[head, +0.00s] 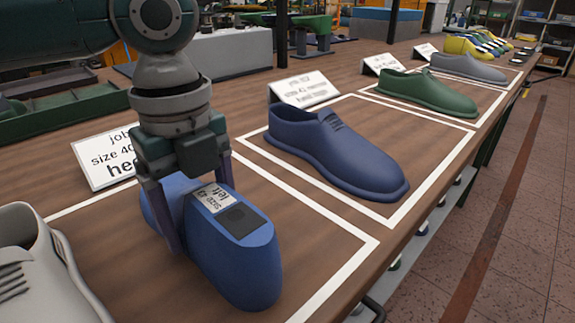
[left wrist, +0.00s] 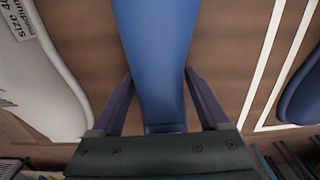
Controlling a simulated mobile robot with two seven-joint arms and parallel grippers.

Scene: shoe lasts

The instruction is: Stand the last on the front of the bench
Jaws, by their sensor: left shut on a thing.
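The last is a smooth blue foot form (head: 246,262) with a flat top that carries a white label and a dark square. It is upright in the head view, its rounded toe toward the bench's near edge. My left gripper (head: 202,214) comes down from above, its two fingers on either side of the last, shut on it. In the left wrist view the blue last (left wrist: 157,65) runs between the two fingers (left wrist: 159,82). I cannot tell whether its underside touches the wooden bench (head: 330,235). My right gripper is not in view.
A white shoe (head: 35,265) stands close on the left and a dark blue shoe (head: 335,150) on the right. A green shoe (head: 425,92) and a grey shoe (head: 468,68) stand farther back. White lines (head: 345,268) outline bays; cards (head: 105,158) stand behind. A tiled aisle runs along the right.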

